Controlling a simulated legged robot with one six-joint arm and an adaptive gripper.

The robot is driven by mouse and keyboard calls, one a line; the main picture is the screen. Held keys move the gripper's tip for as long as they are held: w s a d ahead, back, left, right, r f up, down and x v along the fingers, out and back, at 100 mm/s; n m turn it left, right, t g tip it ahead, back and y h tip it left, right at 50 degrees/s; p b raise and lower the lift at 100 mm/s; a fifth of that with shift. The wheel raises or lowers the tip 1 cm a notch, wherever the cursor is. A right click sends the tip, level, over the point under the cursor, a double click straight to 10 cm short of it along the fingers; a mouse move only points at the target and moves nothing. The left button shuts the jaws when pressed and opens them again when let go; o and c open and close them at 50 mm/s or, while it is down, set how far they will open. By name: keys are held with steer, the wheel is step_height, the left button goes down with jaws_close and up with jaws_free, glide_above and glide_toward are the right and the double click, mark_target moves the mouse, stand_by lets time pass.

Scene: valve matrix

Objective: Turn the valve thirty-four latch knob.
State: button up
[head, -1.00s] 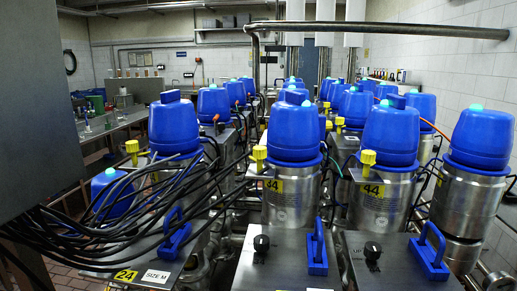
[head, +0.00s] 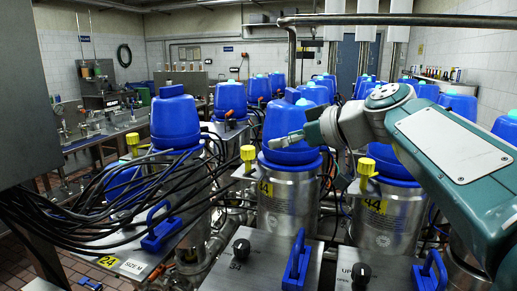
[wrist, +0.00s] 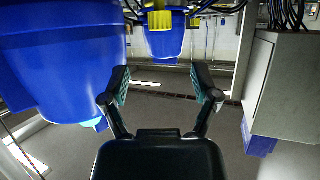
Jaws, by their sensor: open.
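Valve thirty-four is the middle steel cylinder with a blue cap (head: 293,115) in the head view. A yellow knob (head: 248,153) sits at its upper left, above its yellow number label (head: 265,188). A black knob (head: 241,247) sits on the steel box in front, above a small "34". I cannot tell which of these two is the latch knob. My gripper (head: 278,143) reaches in from the right, before the blue cap, right of the yellow knob. In the wrist view my gripper (wrist: 162,88) is open and empty. A yellow knob (wrist: 158,20) shows beyond its fingers at the top.
A blue handle (head: 298,264) stands on the box beside the black knob. Valve forty-four, with its own yellow knob (head: 367,164), is close on the right, under my arm. Black cables (head: 110,205) crowd the left. A grey cabinet (head: 50,90) fills the left edge.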

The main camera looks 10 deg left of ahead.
mark_target(252, 148)
steer(key=x, duration=1)
steer(key=shift+w+a+f, duration=0.15)
steer(key=shift+f, duration=0.05)
